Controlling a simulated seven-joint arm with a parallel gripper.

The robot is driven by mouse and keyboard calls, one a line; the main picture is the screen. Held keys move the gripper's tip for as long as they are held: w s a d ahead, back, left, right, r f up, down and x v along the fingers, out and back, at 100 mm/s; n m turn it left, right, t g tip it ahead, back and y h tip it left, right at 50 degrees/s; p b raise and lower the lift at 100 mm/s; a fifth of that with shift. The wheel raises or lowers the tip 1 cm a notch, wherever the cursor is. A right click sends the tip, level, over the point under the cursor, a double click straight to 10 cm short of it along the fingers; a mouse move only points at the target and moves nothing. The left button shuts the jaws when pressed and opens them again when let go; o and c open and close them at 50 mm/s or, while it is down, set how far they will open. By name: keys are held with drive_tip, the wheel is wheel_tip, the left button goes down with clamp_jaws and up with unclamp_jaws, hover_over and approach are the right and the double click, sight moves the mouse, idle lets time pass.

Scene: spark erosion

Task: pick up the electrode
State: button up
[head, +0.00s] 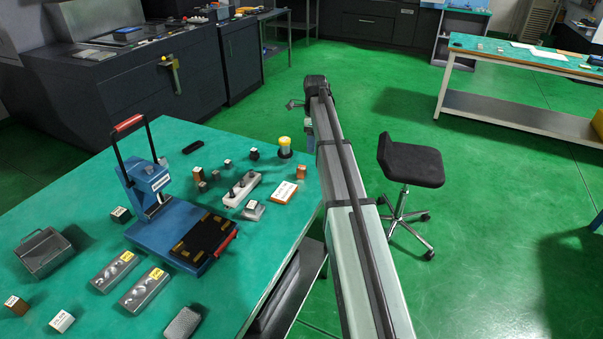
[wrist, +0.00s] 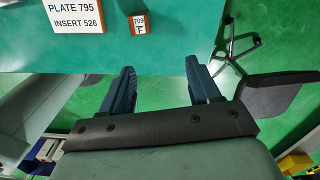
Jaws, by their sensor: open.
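Several small labelled blocks that may be electrodes stand on the green table; which one the task means I cannot tell. A copper-brown block (head: 301,172) stands near the table's right edge. A brown block with a white label reading 709 F (wrist: 138,25) shows in the wrist view, beyond my fingertips and slightly left of their middle; it seems the same block. Another brown block (head: 197,174) and a dark block (head: 253,154) stand further left and back.
A white card on an orange-brown plate (head: 283,192) lies near the copper block and also shows in the wrist view (wrist: 74,12). A white socket strip (head: 241,189), a yellow-topped pot (head: 285,147) and a blue press (head: 165,235) stand on the table (head: 90,190). A black stool (head: 411,160) stands right.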

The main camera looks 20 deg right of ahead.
sight(301, 169)
drive_tip(key=a+r+m, duration=0.1)
drive_tip(key=a+r, duration=0.1)
drive_tip(key=a, duration=0.2)
wheel_tip(301, 169, down, 8)
drive_tip(key=shift+s+f, duration=0.15)
drive_tip(key=shift+f, duration=0.1)
drive_tip(key=shift+a+f, duration=0.2)
drive_tip(key=shift+f, duration=2.45)
clamp_jaws()
